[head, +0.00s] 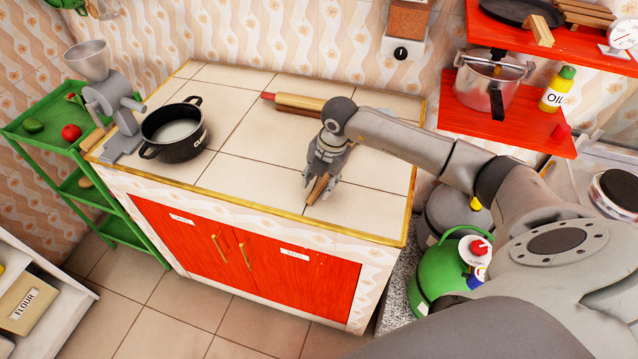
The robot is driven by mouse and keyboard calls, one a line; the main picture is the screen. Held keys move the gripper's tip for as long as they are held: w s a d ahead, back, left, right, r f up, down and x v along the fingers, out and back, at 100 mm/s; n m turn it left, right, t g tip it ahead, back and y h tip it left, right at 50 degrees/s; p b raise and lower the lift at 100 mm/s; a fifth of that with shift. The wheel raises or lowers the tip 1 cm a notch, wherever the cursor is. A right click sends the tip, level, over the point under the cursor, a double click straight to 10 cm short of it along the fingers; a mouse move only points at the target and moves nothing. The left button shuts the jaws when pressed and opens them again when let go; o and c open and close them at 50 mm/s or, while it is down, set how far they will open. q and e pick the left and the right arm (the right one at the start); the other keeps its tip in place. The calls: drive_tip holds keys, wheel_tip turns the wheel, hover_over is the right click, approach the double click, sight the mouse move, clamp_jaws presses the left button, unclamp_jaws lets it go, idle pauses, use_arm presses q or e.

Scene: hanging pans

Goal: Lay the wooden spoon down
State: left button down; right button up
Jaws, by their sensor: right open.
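A piece of brown wood, apparently the wooden spoon (317,190), shows between and just below the fingers of my right gripper, near the front edge of the tiled counter (245,160). Most of the spoon is hidden by the gripper. My right gripper (320,188) points down at the counter from the right and is open, with its fingers on either side of the wood. I cannot tell whether the spoon rests fully on the tiles. My left gripper is not in view.
A rolling pin (300,103) lies behind the gripper. A black pot (173,133) and a grey grinder (110,105) stand on the counter's left. Red shelves (515,120) with a pressure cooker (487,85) are at right. The middle tiles are clear.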

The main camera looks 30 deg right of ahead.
wheel_tip(320, 180, up, 10)
drive_tip(key=s, duration=0.2)
drive_tip(key=shift+d, duration=0.45)
